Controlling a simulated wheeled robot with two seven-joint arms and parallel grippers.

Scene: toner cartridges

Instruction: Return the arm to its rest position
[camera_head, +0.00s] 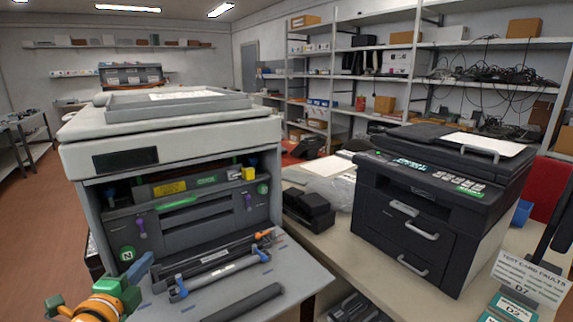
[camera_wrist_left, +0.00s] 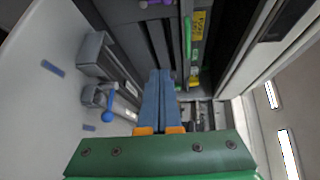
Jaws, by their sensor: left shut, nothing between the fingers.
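My left gripper (camera_head: 148,258) is at the lower left of the head view, in front of the open grey copier (camera_head: 75,160). Its blue fingers are shut together and empty; they also show in the wrist view (camera_wrist_left: 159,76). Behind my orange and green wrist, part of the copier front is hidden. Long dark and grey toner cartridges (camera_head: 222,274) lie on the copier's lowered front door (camera_head: 300,275), to the right of the gripper. In the wrist view a cartridge with a blue knob (camera_wrist_left: 107,115) lies left of the fingers, apart from them. My right gripper is not in view.
A black printer (camera_head: 395,205) stands on the bench (camera_head: 345,250) to the right. A small black device (camera_head: 308,208) sits between the machines. A test card sign (camera_head: 530,278) stands at the lower right. Shelves (camera_head: 385,48) line the back wall. Open floor (camera_head: 40,200) lies left of the copier.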

